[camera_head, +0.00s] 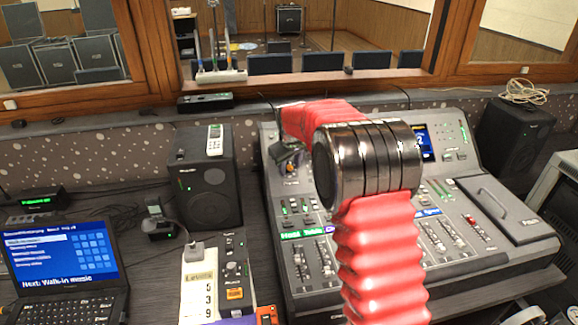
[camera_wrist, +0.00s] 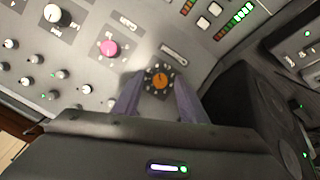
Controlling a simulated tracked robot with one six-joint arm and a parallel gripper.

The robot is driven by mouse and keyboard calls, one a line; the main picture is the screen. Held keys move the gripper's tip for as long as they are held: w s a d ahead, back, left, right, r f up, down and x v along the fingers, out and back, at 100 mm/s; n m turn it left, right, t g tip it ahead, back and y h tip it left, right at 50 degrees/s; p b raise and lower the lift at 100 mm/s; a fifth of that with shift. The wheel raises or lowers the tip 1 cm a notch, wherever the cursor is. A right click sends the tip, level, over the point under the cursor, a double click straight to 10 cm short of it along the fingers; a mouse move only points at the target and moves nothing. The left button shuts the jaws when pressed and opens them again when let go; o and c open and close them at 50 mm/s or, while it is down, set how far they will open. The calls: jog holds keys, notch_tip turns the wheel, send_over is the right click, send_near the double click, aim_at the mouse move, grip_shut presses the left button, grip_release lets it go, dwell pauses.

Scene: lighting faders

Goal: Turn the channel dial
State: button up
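In the wrist view, a small round dial (camera_wrist: 160,78) with an orange centre and pale marks around it sits on a dark square plate on the grey console. It appears to be the channel dial, but I cannot read a label. The two purplish fingers of my gripper (camera_wrist: 157,88) stand apart, one on each side of the dial's plate, with nothing held between them. Whether they touch the panel is unclear. In the head view, my gripper (camera_head: 288,158) is small and dark above the console's upper left; my red arm hides much around it, and the dial cannot be made out.
A pink knob (camera_wrist: 108,48) and a larger white knob (camera_wrist: 53,14) lie left of the dial in the wrist view. The mixing console (camera_head: 300,280) has several faders. A black speaker (camera_head: 207,180) stands close on its left, and a laptop (camera_head: 62,265) further left.

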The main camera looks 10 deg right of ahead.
jog(key=shift+c, duration=0.4)
grip_shut()
jog(key=shift+a, duration=0.15)
